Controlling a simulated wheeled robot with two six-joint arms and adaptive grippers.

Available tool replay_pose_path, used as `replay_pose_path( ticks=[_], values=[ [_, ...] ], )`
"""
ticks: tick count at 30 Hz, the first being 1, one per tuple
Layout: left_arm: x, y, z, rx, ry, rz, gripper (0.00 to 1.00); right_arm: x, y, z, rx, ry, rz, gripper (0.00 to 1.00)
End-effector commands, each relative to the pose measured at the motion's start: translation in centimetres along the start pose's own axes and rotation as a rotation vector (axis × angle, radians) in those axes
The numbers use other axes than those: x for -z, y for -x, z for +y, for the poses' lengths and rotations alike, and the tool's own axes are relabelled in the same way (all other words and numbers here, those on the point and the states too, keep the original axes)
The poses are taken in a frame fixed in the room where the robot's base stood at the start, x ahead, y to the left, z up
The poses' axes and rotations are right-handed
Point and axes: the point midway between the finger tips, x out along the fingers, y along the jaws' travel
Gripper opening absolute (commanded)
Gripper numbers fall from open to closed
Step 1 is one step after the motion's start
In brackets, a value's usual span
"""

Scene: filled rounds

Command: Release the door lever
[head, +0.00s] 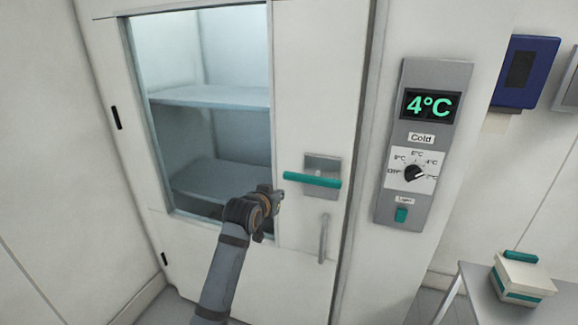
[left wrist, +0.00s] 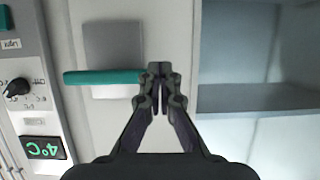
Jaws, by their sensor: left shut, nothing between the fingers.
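The door lever (head: 312,180) is a teal horizontal bar on a grey plate (head: 322,162), on the white door (head: 312,95) with a glass window. In the left wrist view the teal lever (left wrist: 100,77) lies level to the left of the fingertips. My left gripper (head: 277,199) is shut and empty, close to the lever's left end in the head view. In the left wrist view its fingertips (left wrist: 160,70) are just past the lever's end; I cannot tell whether they touch it. My right gripper is not in view.
A grey vertical pull handle (head: 323,239) is below the lever. A control panel (head: 407,150) with a 4°C display and a dial is right of the door. A table (head: 462,297) with a white and teal box (head: 524,278) stands at the lower right.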

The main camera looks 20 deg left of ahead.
Motion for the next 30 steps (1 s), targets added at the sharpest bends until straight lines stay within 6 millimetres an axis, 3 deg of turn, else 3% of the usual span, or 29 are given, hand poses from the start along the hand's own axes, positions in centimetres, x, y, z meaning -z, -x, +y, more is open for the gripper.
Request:
replay_pose_path(
  ticks=[1,3,6,20,23,30],
  values=[
    [3.6,1.9,0.2,-0.005,-0.002,0.045,0.0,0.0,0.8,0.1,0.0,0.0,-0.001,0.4],
    [6.6,3.9,0.5,-0.01,-0.004,0.089,0.0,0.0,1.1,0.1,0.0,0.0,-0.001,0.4],
    [8.8,5.6,0.7,-0.014,-0.007,0.122,0.0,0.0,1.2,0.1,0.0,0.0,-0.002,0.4],
    [9.5,5.4,0.8,-0.015,-0.007,0.13,0.0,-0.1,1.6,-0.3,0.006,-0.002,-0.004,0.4],
    [9.8,4.1,0.8,-0.015,-0.006,0.129,0.0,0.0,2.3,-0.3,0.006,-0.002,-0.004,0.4],
    [10.7,-1.0,0.9,-0.014,-0.006,0.127,0.0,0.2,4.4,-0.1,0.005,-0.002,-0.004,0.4]
  ],
)
